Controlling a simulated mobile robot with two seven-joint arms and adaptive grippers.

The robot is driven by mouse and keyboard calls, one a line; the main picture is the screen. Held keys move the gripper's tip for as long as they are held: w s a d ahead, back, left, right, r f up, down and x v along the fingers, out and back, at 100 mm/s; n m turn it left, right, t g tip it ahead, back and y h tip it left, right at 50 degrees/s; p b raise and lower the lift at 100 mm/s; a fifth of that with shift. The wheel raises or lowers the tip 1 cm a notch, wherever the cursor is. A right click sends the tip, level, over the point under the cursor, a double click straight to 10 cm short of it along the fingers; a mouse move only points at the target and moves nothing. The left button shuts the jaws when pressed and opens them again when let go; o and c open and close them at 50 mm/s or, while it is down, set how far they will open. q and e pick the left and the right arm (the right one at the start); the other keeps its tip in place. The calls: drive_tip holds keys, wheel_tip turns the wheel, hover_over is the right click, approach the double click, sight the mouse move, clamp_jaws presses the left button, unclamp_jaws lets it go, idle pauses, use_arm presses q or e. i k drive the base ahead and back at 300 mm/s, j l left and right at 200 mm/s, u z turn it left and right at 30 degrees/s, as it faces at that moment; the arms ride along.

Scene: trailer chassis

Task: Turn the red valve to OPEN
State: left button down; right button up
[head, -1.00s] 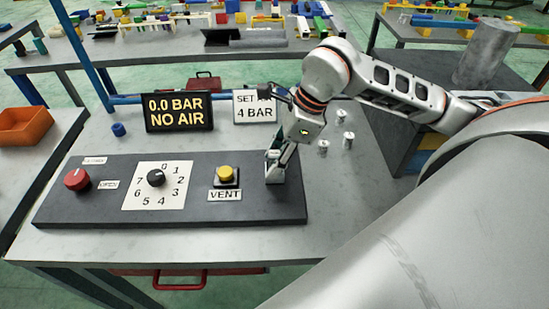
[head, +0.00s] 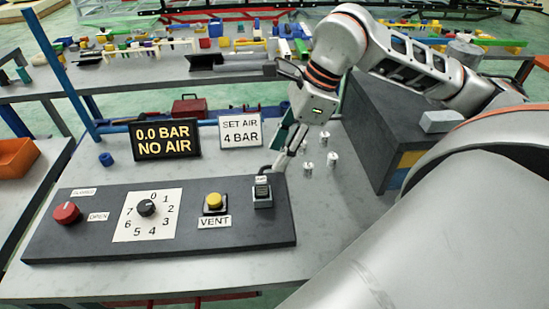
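The red valve (head: 66,212) is a round knob at the left end of the dark control panel (head: 60,247). A CLOSED label (head: 83,192) sits above and right of it, and an OPEN label (head: 98,216) to its right. I cannot tell where the valve points. My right gripper (head: 280,158) hangs over the panel's far right corner, just behind a small switch (head: 262,193), far from the valve. I cannot tell whether its fingers are shut. My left gripper is not in view.
A numbered dial (head: 146,208) and yellow VENT button (head: 214,200) sit on the panel. Behind it stand a "0.0 BAR NO AIR" display (head: 165,139) and a "SET AIR 4 BAR" sign (head: 240,131). Small metal cylinders (head: 308,168) stand right. An orange bin (head: 17,157) is left.

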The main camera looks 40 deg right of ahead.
sight(67, 212)
drive_tip(key=k+j, duration=0.8)
drive_tip(key=j, duration=0.1)
